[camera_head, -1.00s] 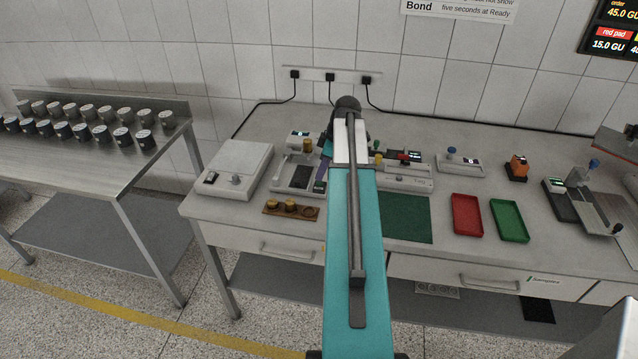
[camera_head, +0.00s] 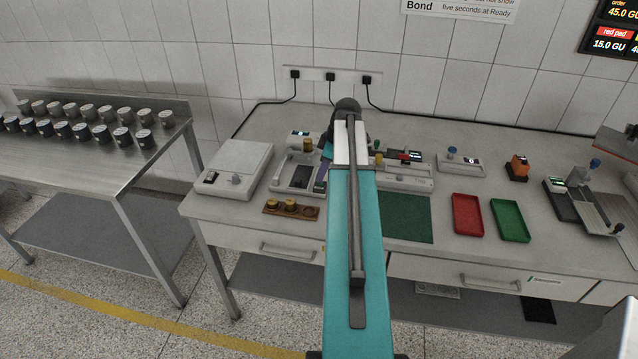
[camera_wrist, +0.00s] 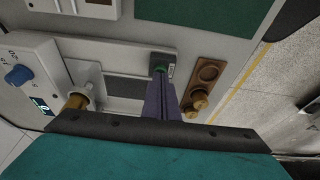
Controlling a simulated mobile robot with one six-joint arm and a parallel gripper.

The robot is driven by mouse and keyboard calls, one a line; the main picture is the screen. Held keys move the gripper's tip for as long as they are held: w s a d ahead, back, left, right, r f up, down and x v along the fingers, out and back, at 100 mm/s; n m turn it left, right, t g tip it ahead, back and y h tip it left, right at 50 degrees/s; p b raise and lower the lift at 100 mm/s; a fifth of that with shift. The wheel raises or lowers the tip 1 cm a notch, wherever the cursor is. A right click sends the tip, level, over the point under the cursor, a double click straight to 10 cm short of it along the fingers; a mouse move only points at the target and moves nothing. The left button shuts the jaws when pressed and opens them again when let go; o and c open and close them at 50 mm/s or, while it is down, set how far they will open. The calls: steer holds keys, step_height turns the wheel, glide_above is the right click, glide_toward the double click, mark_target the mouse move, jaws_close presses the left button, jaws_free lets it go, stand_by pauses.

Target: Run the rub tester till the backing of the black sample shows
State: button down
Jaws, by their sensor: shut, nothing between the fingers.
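The rub tester (camera_head: 282,182) stands on the bench just left of my arm. It has a dark bed (camera_head: 301,177), a brass-coloured weight (camera_head: 307,145) and a small display at the back. In the wrist view the brass weight (camera_wrist: 77,101) is at the left. Fingers and wrist hide part of the bed, so the black sample's surface is unclear.
A wooden holder (camera_head: 271,208) with brass weights (camera_wrist: 197,101) lies in front of the tester. A grey box (camera_head: 240,165) stands left. Right of my arm are a green mat (camera_head: 405,218), a red tray (camera_head: 467,214), a green tray (camera_head: 510,220) and other devices.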

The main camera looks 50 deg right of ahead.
steer(key=shift+f, duration=0.35)
stand_by(0.3)
steer(key=shift+r, duration=0.15)
steer(key=s+a+p+v, duration=0.1)
steer(key=p+v, duration=0.2)
steer(key=v, duration=0.4)
steer(key=shift+a, duration=0.4)
stand_by(0.5)
stand_by(0.5)
